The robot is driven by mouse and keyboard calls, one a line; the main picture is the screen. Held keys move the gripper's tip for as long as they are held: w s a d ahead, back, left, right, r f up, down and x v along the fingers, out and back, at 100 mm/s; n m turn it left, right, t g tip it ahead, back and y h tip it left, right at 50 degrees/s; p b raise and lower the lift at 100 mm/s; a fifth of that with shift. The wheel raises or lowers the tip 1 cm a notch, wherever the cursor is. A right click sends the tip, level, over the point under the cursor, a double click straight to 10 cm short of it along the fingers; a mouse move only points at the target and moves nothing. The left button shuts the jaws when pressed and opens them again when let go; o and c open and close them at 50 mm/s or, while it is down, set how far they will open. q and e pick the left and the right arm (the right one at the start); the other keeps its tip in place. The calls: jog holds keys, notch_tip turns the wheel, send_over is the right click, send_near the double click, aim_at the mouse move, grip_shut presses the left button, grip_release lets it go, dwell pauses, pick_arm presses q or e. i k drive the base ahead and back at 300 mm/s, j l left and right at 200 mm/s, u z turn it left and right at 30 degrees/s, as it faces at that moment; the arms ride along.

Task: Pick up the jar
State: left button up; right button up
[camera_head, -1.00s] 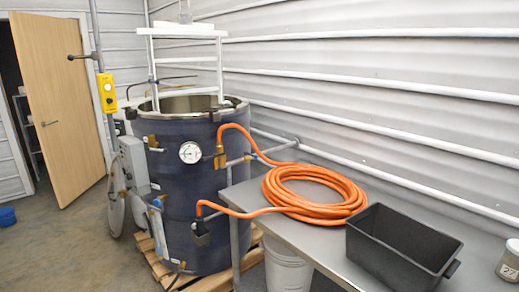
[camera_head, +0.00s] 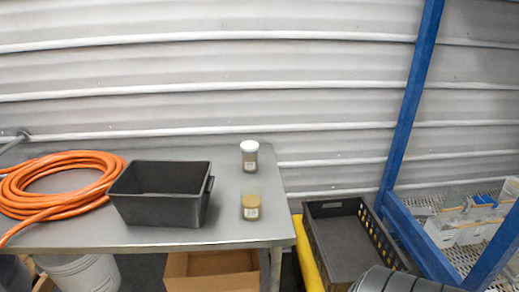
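Two jars stand upright near the right end of the grey metal table (camera_head: 110,234). The back jar (camera_head: 250,163) has a white lid, clear sides and a pale label. The front jar (camera_head: 251,205) is clear, with tan contents low in it and a small label; I see no white lid on it. The two jars stand close together, one behind the other.
A black open bin (camera_head: 160,210) stands just left of the jars. A coiled orange hose (camera_head: 60,170) lies farther left. A cardboard box (camera_head: 212,268) and white bucket (camera_head: 82,272) are below. A black crate (camera_head: 345,240) and blue frame (camera_head: 408,100) stand right.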

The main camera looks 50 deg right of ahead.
aim_at(251, 194)
jog(key=z, duration=1.5)
